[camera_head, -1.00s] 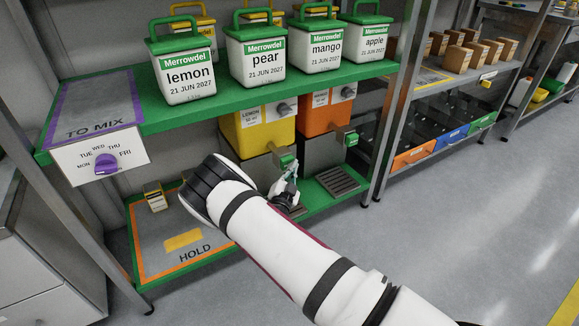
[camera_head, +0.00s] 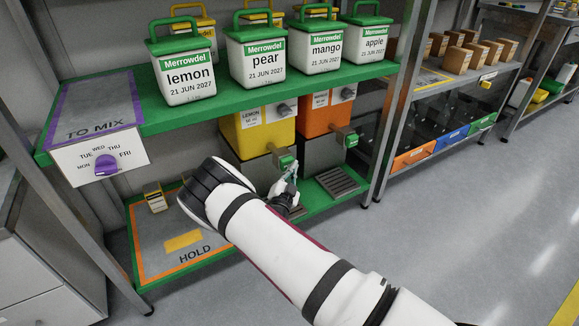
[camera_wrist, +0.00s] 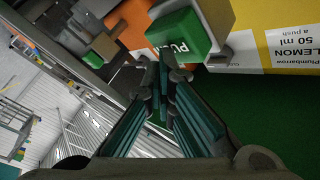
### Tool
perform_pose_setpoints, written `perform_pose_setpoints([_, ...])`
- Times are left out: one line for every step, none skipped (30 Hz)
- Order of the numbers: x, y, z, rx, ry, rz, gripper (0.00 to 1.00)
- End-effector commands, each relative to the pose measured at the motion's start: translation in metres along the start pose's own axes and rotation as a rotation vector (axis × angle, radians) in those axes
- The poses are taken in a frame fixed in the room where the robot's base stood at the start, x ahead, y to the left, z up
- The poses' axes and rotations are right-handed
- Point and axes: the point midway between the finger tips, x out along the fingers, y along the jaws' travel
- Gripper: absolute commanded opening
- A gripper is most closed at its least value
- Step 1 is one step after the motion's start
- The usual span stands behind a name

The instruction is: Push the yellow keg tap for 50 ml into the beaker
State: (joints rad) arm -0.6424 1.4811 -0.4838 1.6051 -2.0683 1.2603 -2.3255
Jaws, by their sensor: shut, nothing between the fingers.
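The yellow keg (camera_head: 266,129) stands on the lower green shelf; its label in the wrist view (camera_wrist: 293,40) reads lemon, 50 ml a push. Its tap has a green push block (camera_head: 286,162), marked PUSH, which also shows in the wrist view (camera_wrist: 180,38). My gripper (camera_head: 292,172) is shut and empty. In the wrist view its fingertips (camera_wrist: 166,62) are close under the green block; I cannot tell whether they touch it. The beaker cannot be made out; my arm and hand hide the area below the yellow tap.
An orange keg (camera_head: 322,113) with its own green tap block (camera_head: 350,140) stands just right, above a grated drip tray (camera_head: 338,181). White tubs, including the lemon tub (camera_head: 185,76), stand on the upper shelf (camera_head: 225,108). The hold mat (camera_head: 160,262) lies at lower left.

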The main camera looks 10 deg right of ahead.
Motion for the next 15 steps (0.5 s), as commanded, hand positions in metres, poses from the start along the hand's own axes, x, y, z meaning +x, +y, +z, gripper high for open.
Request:
perform_pose_setpoints([-0.002, 0.0, -0.002, -0.001, -0.001, -0.001, 0.0])
perform_pose_setpoints([-0.003, 0.001, -0.003, -0.001, -0.001, -0.001, 0.0])
perform_pose_setpoints([-0.004, 0.002, -0.004, -0.002, -0.001, -0.001, 0.0])
perform_pose_setpoints([-0.006, 0.003, -0.005, -0.002, 0.0, -0.001, 0.0])
perform_pose_setpoints([-0.007, 0.004, -0.006, -0.002, 0.0, -0.001, 0.0])
perform_pose_setpoints([-0.008, 0.005, -0.007, -0.002, 0.0, 0.0, 0.0])
perform_pose_setpoints([-0.009, 0.006, -0.008, -0.001, 0.0, -0.001, 0.0])
perform_pose_setpoints([-0.01, 0.006, -0.008, -0.001, 0.0, -0.001, 0.0])
perform_pose_setpoints([-0.011, 0.007, -0.009, -0.001, 0.0, -0.001, 0.0])
perform_pose_setpoints([-0.012, 0.008, -0.009, -0.001, 0.0, -0.001, 0.0])
perform_pose_setpoints([-0.012, 0.008, -0.009, -0.001, 0.0, -0.001, 0.0])
perform_pose_setpoints([-0.012, 0.008, -0.009, -0.001, 0.0, -0.001, 0.0])
perform_pose_setpoints([-0.012, 0.009, -0.009, -0.001, 0.0, -0.001, 0.0])
perform_pose_setpoints([-0.012, 0.009, -0.009, -0.001, 0.0, -0.001, 0.0])
perform_pose_setpoints([-0.012, 0.009, -0.009, -0.001, 0.0, -0.001, 0.0])
